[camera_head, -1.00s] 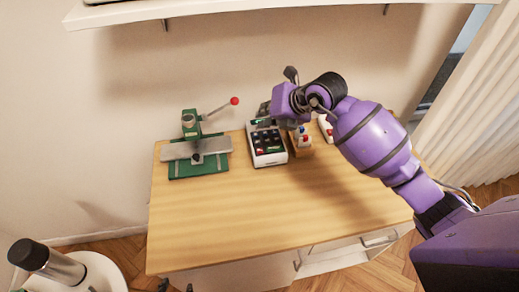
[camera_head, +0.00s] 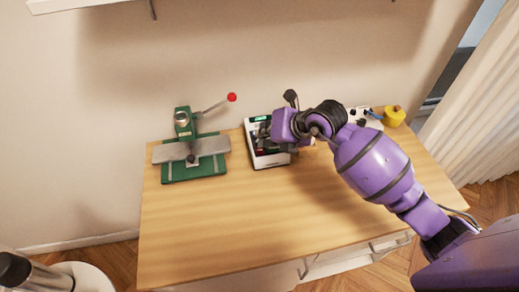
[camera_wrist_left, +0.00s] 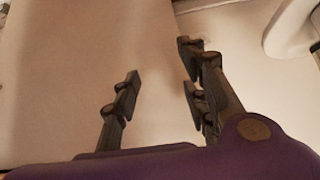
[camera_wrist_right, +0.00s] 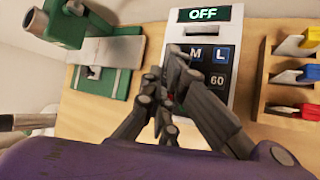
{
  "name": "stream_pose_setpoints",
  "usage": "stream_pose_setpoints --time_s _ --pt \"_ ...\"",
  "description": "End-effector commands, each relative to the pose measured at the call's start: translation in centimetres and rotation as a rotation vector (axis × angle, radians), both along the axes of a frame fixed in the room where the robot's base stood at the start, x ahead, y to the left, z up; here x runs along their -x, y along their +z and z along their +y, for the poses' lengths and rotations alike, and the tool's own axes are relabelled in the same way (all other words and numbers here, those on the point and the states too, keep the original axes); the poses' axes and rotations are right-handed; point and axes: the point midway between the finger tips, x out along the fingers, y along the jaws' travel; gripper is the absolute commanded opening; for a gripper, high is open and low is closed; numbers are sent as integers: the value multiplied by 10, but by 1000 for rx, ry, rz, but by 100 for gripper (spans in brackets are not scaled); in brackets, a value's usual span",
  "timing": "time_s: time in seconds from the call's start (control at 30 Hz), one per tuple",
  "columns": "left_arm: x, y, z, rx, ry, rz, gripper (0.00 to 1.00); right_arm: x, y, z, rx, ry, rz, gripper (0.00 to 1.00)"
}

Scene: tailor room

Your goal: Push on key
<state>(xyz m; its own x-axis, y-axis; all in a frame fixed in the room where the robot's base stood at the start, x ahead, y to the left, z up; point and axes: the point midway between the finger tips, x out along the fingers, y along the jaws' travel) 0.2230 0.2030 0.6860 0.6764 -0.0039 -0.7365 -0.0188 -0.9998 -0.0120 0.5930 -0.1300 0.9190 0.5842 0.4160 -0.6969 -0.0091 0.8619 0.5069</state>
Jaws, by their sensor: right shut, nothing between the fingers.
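The key device is a white box with a dark keypad (camera_head: 265,158) on the wooden table, partly covered by my right gripper in the head view. In the right wrist view its display (camera_wrist_right: 203,14) reads "OFF", and keys marked M, L and 60 (camera_wrist_right: 217,80) show. My right gripper (camera_wrist_right: 172,62) is shut and empty, its fingertips over the keypad's left part and hiding the keys there. A bit of red shows between the fingers; I cannot tell whether the tips touch a key. My left gripper (camera_wrist_left: 158,65) is open and empty, away from the keypad.
A green press (camera_head: 192,160) with a red-knobbed lever stands left of the keypad. A wooden rack (camera_wrist_right: 265,85) with yellow, blue and red items stands to its right. A yellow object (camera_head: 394,116) sits at the table's back right. The table front (camera_head: 240,220) is clear.

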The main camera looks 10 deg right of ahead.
Motion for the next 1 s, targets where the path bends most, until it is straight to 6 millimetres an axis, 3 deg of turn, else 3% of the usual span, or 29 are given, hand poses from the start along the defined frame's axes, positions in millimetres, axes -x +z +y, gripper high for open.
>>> stream_pose_setpoints --time_s 1.0 --pt "7 -4 0 -2 -8 16 40 0 1 0 0 0 0 0"
